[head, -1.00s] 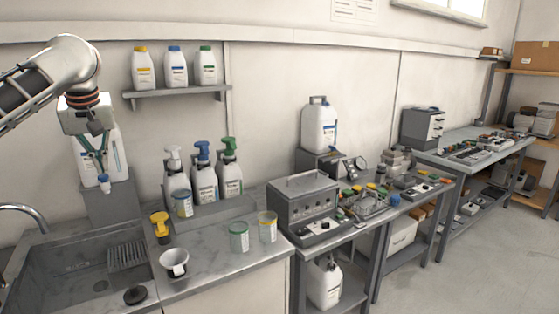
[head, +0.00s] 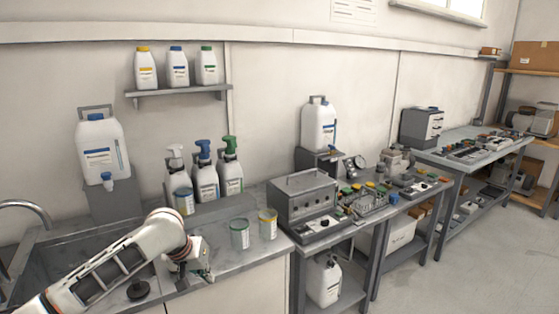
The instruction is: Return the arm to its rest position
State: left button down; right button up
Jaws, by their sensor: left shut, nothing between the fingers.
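My left arm comes in from the bottom left, low across the sink and the front of the counter. My left gripper (head: 206,274) is at its end, over the counter's front part, seen small and partly turned away. It is shut and empty, and nothing hangs from it. It is in front of and left of the green-banded jar (head: 239,233), apart from it. The arm hides the middle of the sink and the counter spot beside it. My right gripper is out of view.
A white jug with a tap (head: 100,150) stands on a grey block behind the sink. Pump bottles (head: 204,180) stand at the counter's back, with a blue-banded jar (head: 184,201) before them. A yellow-banded jar (head: 268,224) and a grey metal device (head: 303,200) are to the right.

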pick_arm(q)
jog(key=s+d+f+m+t+h, duration=0.1)
jog(key=s+d+f+h, duration=0.1)
jog(key=s+d+f, duration=0.45)
jog(key=s+d+f+m+t+h, duration=0.1)
jog(key=s+d+f, duration=0.2)
jog(key=s+f, duration=0.6)
jog(key=s+a+f+m+t+y, duration=0.1)
jog(key=s+a+f, duration=0.3)
jog(key=s, duration=0.5)
jog(key=s+a+f+t+y, duration=0.2)
jog(key=s+a+f, duration=0.2)
jog(key=s+a, duration=0.3)
jog(key=s, duration=0.3)
jog(key=shift+s+a+f+m+t, duration=0.15)
jog(key=shift+a+f+m+t, duration=0.15)
jog(key=shift+f+m, duration=0.1)
jog(key=shift+d, duration=0.1)
